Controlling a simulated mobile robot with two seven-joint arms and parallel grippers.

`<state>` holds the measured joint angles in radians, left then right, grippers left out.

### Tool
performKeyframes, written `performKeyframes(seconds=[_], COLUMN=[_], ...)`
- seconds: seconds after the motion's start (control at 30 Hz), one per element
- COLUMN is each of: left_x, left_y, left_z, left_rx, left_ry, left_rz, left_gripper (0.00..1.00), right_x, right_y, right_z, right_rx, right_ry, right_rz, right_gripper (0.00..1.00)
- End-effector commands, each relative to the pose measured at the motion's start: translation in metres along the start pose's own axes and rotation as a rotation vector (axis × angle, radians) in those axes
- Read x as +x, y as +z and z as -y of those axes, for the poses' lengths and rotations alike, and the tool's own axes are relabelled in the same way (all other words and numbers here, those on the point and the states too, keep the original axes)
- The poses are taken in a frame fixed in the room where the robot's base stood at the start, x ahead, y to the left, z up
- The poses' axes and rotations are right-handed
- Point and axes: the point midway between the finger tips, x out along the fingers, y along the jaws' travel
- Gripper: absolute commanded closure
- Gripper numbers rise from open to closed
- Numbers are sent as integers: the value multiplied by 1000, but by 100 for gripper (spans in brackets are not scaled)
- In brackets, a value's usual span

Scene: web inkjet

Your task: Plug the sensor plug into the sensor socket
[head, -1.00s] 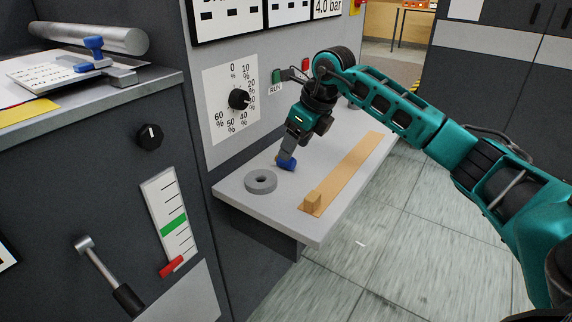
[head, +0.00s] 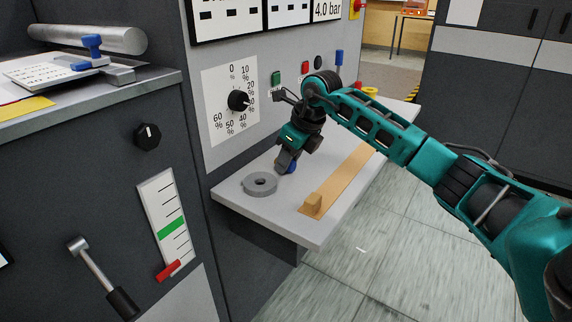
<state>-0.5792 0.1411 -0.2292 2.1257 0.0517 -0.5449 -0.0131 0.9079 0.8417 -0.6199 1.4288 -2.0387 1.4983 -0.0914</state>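A small blue piece (head: 292,167), which may be the sensor plug, is on the grey shelf (head: 285,215). My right gripper (head: 284,164) points down at it, with its fingertips at the blue piece and partly covering it. I cannot tell whether the fingers are closed on it. A round black fitting (head: 318,62) is on the panel above the shelf; I cannot tell whether it is the sensor socket. My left gripper is not in view.
A grey ring (head: 260,184) lies just left of the gripper. A wooden strip with a raised block (head: 313,205) lies along the shelf's right side. A blue upright piece (head: 339,58) and a yellow round piece (head: 370,91) show farther back. A dial (head: 238,100) is on the panel.

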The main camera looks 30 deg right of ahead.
Motion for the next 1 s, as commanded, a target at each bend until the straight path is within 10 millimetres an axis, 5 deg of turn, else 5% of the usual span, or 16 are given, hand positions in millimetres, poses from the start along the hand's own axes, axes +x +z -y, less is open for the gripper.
performKeyframes(seconds=[0.27, 0.67, 1.0], left_x=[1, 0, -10], left_y=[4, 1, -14], left_z=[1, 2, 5], left_rx=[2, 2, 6], left_ry=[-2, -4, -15], left_rz=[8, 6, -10], left_gripper=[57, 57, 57], right_x=[0, -8, -72], right_y=[0, 4, 31], right_z=[0, 0, 0], right_rx=[0, 0, -1], right_ry=[0, -1, -2], right_rz=[0, 2, 6], right_gripper=[96, 97, 97])
